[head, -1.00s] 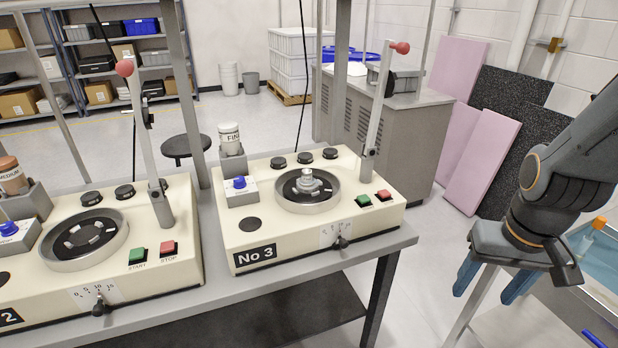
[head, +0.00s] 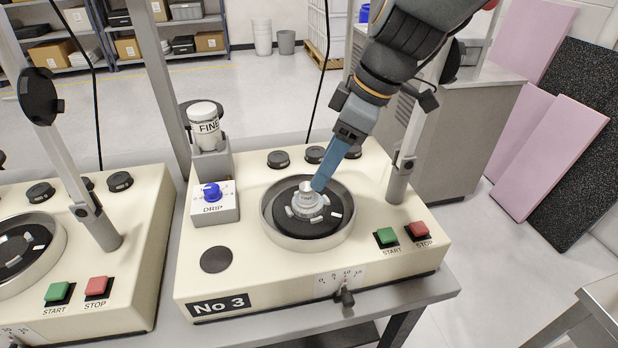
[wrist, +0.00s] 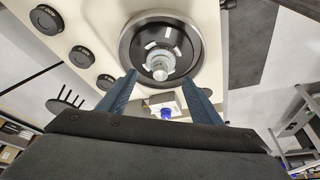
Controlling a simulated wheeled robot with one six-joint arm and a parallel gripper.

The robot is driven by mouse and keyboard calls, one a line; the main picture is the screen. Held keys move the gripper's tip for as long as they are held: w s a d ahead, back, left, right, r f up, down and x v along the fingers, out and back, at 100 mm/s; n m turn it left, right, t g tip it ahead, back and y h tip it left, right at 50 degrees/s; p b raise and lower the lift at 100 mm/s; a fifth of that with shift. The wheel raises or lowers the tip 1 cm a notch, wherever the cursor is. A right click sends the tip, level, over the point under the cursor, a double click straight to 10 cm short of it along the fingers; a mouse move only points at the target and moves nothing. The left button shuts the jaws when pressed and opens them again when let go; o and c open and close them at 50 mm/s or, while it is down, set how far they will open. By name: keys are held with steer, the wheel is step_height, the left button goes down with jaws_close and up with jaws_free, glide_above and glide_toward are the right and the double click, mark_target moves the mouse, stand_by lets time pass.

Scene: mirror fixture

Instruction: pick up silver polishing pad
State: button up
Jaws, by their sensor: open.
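The silver polishing pad (head: 305,200) is a small stepped silver piece with a knob on top. It sits in the middle of the dark round plate inside the grey-rimmed bowl (head: 345,222) of machine No 3. In the wrist view the pad (wrist: 159,66) lies ahead, between the two blue fingers. My gripper (head: 319,187) reaches down over the bowl from the upper right, its fingertip at the pad's top in the head view. In the wrist view my gripper (wrist: 160,78) is open, one finger on each side of the pad. I cannot tell whether they touch it.
Machine No 3 (head: 255,268) has an upright lever (head: 401,165) close behind my arm. A FINE bottle (head: 206,128) and a DRIP box with a blue knob (head: 211,191) stand left of the bowl. Green (head: 386,237) and red (head: 418,231) buttons are at front right.

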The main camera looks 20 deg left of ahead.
mark_target(306, 189)
steer(key=shift+a+f+n, duration=0.3)
steer(key=shift+a+f, duration=0.7)
steer(key=shift+p+x, duration=1.1)
steer(key=shift+x, duration=1.55)
steer(key=shift+s, duration=0.15)
steer(key=c, duration=1.2)
